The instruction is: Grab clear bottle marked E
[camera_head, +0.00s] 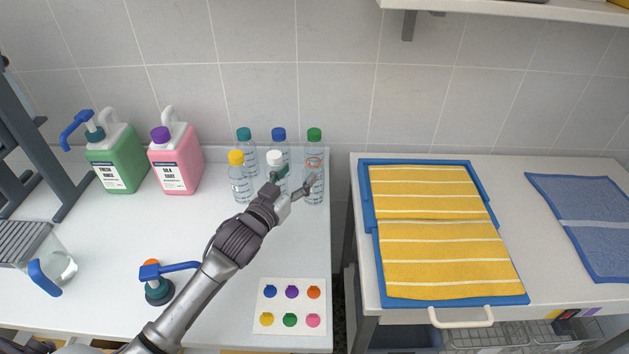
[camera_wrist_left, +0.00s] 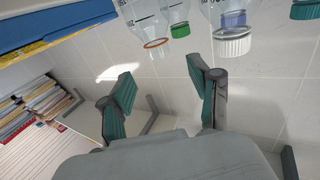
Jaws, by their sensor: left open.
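Several clear bottles stand in two rows at the bench's back right. The back row has teal (camera_head: 244,135), blue (camera_head: 279,134) and green (camera_head: 314,134) caps. The front row has a yellow-capped bottle (camera_head: 239,184), a white-capped bottle (camera_head: 275,158) and a bottle with an orange neck ring (camera_head: 315,162). I cannot read a letter E on any. My left gripper (camera_head: 293,183) is open in front of the white-capped and orange-ringed bottles, partly hiding them. In the left wrist view, nothing is between its fingers (camera_wrist_left: 160,72); the orange-ringed bottle (camera_wrist_left: 147,20) and white cap (camera_wrist_left: 232,43) show beyond.
Green (camera_head: 118,165) and pink (camera_head: 176,165) jugs stand at the back left. A blue pump (camera_head: 158,292) and a colour-dot card (camera_head: 290,333) flank my left arm. Right of a gap, a blue tray (camera_head: 365,175) holds yellow striped towels (camera_head: 440,240).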

